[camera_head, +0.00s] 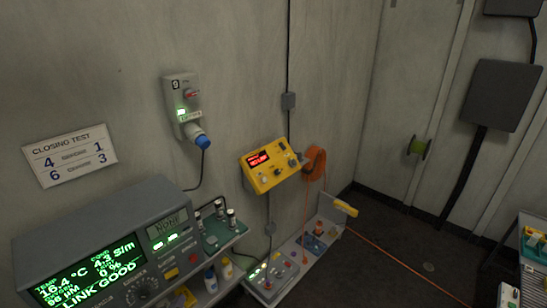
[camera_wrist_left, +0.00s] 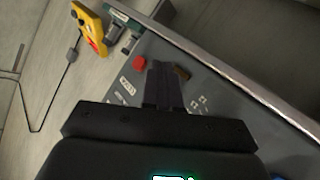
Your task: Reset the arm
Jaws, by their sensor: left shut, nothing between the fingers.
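My left gripper (camera_wrist_left: 164,88) shows in the left wrist view, with its two dark fingers together and nothing between them. The fingers point up the picture, in front of a grey panel (camera_wrist_left: 215,85) with a red button (camera_wrist_left: 139,62) and small white labels. I cannot tell whether the fingers touch the panel. No gripper or arm of mine can be made out in the head view. The right gripper is in neither view.
A grey instrument (camera_head: 140,205) with green displays stands at the lower left. A yellow control box (camera_head: 268,165) hangs on the wall, beside an orange hose (camera_head: 315,162). A white tray (camera_head: 338,238) stands below. A socket box (camera_head: 181,100) is higher up.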

